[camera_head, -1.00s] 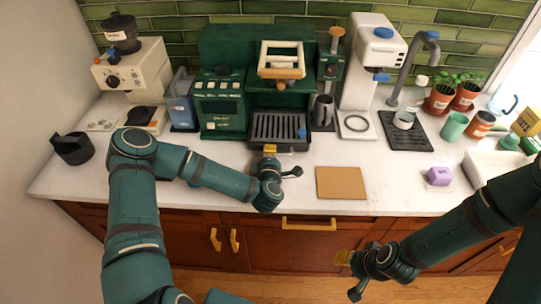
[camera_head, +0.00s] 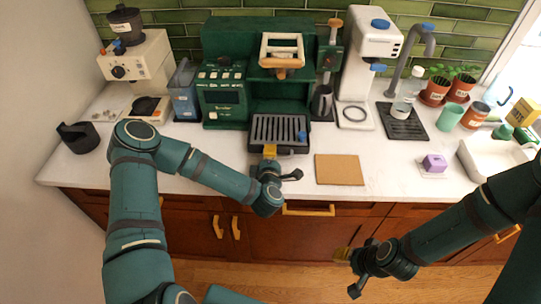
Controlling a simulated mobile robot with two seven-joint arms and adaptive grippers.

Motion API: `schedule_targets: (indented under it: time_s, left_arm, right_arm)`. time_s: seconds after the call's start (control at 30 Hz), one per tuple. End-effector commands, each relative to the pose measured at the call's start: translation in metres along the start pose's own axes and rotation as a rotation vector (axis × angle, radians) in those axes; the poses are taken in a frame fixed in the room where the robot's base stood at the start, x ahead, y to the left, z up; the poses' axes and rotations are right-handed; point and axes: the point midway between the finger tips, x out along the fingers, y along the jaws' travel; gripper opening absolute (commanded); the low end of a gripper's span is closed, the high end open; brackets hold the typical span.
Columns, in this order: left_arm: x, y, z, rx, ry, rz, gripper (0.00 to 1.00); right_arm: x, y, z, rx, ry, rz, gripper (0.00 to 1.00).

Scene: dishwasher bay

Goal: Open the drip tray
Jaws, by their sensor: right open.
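The drip tray (camera_head: 279,145) is the dark slatted tray at the foot of the green coffee machine (camera_head: 225,104). It sticks out forward past the machine's front onto the counter. My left gripper (camera_head: 270,152) is at the middle of the tray's front edge, with its yellow tip against or very near it. Whether its fingers close on the tray is too small to tell. My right gripper (camera_head: 343,255) is open and empty, low in front of the cabinets, well away from the tray.
A brown mat (camera_head: 339,170) lies on the counter right of the tray. A purple block (camera_head: 434,162) and a white sink or basin (camera_head: 490,158) are farther right. A grinder (camera_head: 137,72) and a black cup (camera_head: 79,137) stand at the left. Counter in front of the machine is mostly clear.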

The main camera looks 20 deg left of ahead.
Motion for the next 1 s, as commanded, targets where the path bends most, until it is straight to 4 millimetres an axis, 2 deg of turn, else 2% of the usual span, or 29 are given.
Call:
schedule_targets:
  time_s: [0.17, 0.27, 0.7, 0.9, 1.0]
  left_arm:
    - [-0.002, 0.000, 0.000, 0.000, 0.000, 0.000, 0.25]
    - [-0.010, 0.000, 0.001, 0.001, -0.002, -0.001, 0.25]
    - [-0.093, 0.000, 0.001, 0.001, -0.004, -0.003, 0.25]
    - [-0.115, 0.000, 0.000, 0.000, -0.001, -0.001, 0.25]
    - [-0.119, 0.000, 0.000, 0.000, -0.001, -0.001, 0.25]
  right_arm:
    - [0.000, 0.000, 0.000, 0.000, 0.000, 0.000, 0.47]
    - [0.000, 0.000, 0.000, 0.000, 0.000, 0.000, 0.47]
    - [0.000, 0.000, 0.000, 0.000, 0.000, 0.000, 0.47]
    - [0.000, 0.000, 0.000, 0.000, 0.000, 0.000, 0.47]
    - [0.000, 0.000, 0.000, 0.000, 0.000, 0.000, 0.47]
